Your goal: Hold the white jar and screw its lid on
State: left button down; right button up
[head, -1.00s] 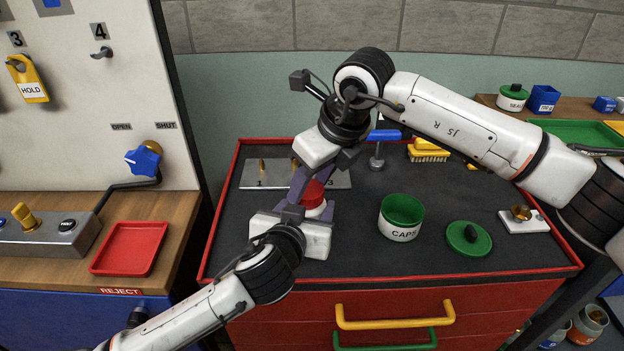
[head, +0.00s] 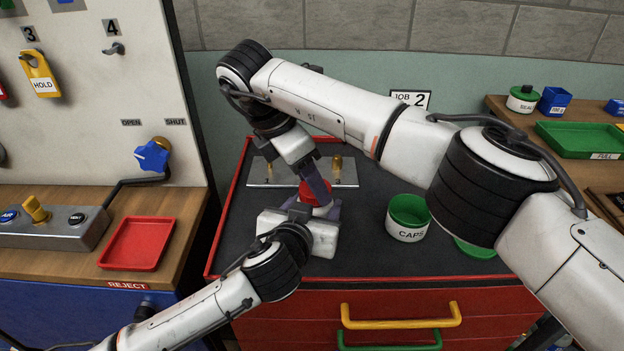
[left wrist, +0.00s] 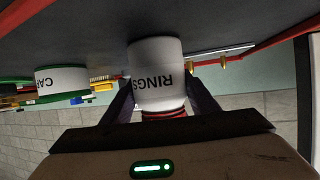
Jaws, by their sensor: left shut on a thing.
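The white jar (left wrist: 157,72), lettered RINGS, is between the fingers of my left gripper (left wrist: 163,100), which is shut on it. In the head view the left gripper (head: 318,225) hides most of the jar. The red lid (head: 312,197) is at the jar's mouth; red ridges also show there in the left wrist view (left wrist: 163,115). I cannot tell how far the lid is seated. My right gripper (head: 317,183) comes down from above at the lid, with one finger in front of it. Whether it is shut on the lid is hidden.
A green-and-white CAPS tub (head: 407,220) stands right of the jar. A metal plate (head: 285,174) with brass pegs lies behind. My right arm crosses the bench and partly covers a green lid (head: 474,249). A red tray (head: 137,243) is left.

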pick_arm(q)
jog(key=shift+f, duration=0.1)
pick_arm(e)
jog(key=o, duration=1)
jog(key=shift+r, duration=0.1)
jog(key=shift+r, duration=2.15)
jog(key=shift+c, duration=0.4)
